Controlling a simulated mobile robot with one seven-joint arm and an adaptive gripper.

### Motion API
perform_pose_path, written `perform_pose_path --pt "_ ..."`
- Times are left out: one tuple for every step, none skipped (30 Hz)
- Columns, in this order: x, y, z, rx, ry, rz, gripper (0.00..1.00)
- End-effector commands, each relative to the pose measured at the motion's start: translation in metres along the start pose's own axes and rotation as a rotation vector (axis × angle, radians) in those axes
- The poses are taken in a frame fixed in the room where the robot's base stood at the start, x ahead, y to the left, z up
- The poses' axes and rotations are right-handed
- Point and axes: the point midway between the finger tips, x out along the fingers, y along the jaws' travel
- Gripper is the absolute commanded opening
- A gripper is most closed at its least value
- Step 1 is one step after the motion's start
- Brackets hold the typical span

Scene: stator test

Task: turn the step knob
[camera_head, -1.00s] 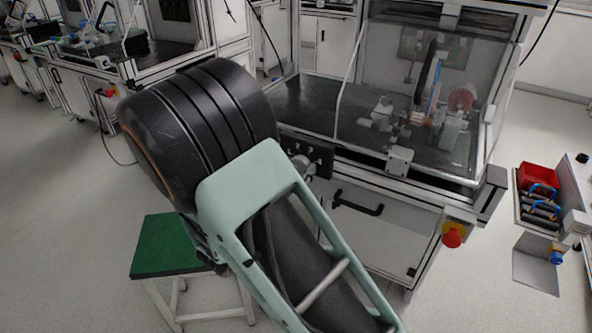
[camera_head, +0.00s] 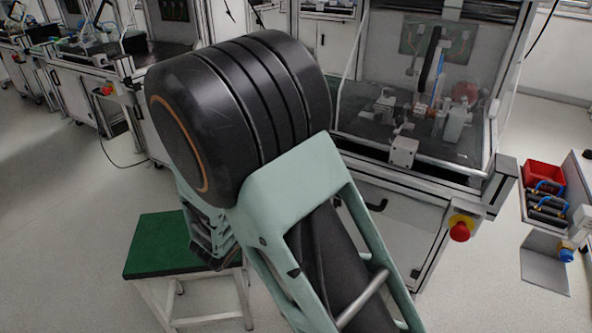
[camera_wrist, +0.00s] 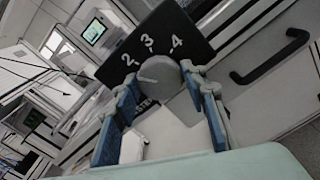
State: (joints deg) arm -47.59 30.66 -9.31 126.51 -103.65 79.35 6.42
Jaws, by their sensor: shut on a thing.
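The step knob (camera_wrist: 160,74) is a round grey dial on a black panel (camera_wrist: 168,28) marked with white digits 2, 3 and 4, seen in the wrist view. A pale pointer line on its face points to the left, below the 2. My gripper (camera_wrist: 164,76) has its two blue fingers on either side of the knob, with the fingertips closed on its rim. The left finger covers part of the panel lettering.
The test bench (camera_head: 408,180) carries a fixture (camera_head: 440,115) behind a clear screen. A red emergency button (camera_head: 460,231) sits on its front right corner. A green-topped stool (camera_head: 160,245) stands at the lower left. In the wrist view a black handle (camera_wrist: 272,57) lies right of the panel.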

Motion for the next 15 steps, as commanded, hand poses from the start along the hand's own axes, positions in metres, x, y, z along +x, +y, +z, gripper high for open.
perform_pose_path --pt "-0.0004 -0.0020 -0.0038 0.033 0.001 0.000 0.15" --pt "-0.0004 -0.0019 -0.0035 0.052 0.001 0.000 0.15" --pt "-0.0003 -0.0019 -0.0033 0.077 0.001 0.000 0.15" --pt "-0.0002 -0.0019 -0.0032 0.094 0.001 0.000 0.15" --pt "-0.0002 -0.0020 -0.0031 0.109 0.001 0.000 0.15" --pt "-0.0001 -0.0020 -0.0029 0.129 0.001 0.000 0.15" --pt "-0.0001 -0.0019 -0.0026 0.142 0.000 0.000 0.15" --pt "-0.0001 -0.0018 -0.0023 0.154 0.000 0.000 0.15" --pt "-0.0001 -0.0017 -0.0021 0.170 0.001 0.000 0.15" --pt "-0.0002 -0.0016 -0.0021 0.179 0.001 0.000 0.15" --pt "-0.0002 -0.0015 -0.0020 0.187 0.001 0.000 0.15" --pt "-0.0003 -0.0014 -0.0019 0.197 0.001 0.000 0.15" --pt "-0.0003 -0.0013 -0.0018 0.203 0.001 0.000 0.15" --pt "-0.0003 -0.0012 -0.0016 0.209 0.001 0.000 0.15" --pt "-0.0004 -0.0010 -0.0015 0.215 0.002 0.000 0.15"
